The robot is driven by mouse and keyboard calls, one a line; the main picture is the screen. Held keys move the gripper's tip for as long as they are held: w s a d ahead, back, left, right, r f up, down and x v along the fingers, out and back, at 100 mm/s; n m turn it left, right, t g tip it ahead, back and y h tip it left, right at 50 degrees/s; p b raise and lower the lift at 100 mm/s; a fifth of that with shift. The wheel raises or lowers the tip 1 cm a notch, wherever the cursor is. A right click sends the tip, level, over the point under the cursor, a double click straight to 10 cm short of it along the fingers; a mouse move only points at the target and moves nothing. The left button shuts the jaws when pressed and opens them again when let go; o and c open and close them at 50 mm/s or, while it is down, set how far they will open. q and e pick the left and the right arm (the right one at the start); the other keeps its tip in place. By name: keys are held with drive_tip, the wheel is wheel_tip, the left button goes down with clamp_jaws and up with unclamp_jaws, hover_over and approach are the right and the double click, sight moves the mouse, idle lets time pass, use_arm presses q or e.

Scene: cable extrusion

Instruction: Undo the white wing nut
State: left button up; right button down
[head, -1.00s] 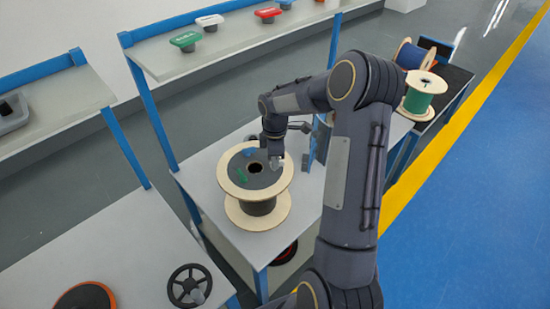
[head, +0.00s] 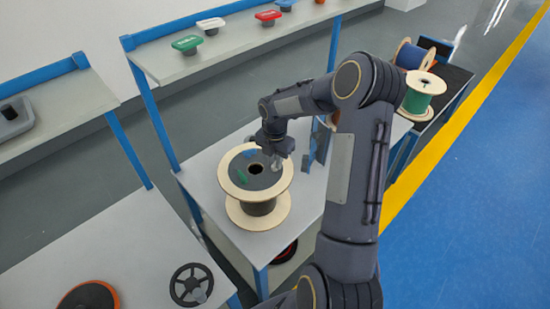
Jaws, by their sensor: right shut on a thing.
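The white wing nut (head: 276,166) is a small pale piece on the right side of the black top of the wooden-flanged spool (head: 232,182). My right gripper (head: 275,160) points down over it and is shut on it. The fingers partly cover the nut, so I cannot tell whether it is still seated on the spool. A green wing nut (head: 242,176) and a blue wing nut (head: 249,153) sit on the same black top, around its centre hole. My left gripper is not in view.
The spool stands on a grey table (head: 212,188). A blue upright part (head: 319,145) stands close to the right of my gripper. A black handwheel (head: 190,284) lies on the lower-left table. Green (head: 424,86) and blue (head: 412,56) cable spools stand at the back right.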

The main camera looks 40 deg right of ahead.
drive_tip(key=shift+n, duration=1.1)
drive_tip(key=c, duration=1.5)
unclamp_jaws()
wheel_tip(320, 180, up, 8)
drive_tip(key=shift+f, duration=0.25)
drive_tip(key=shift+r, duration=0.2)
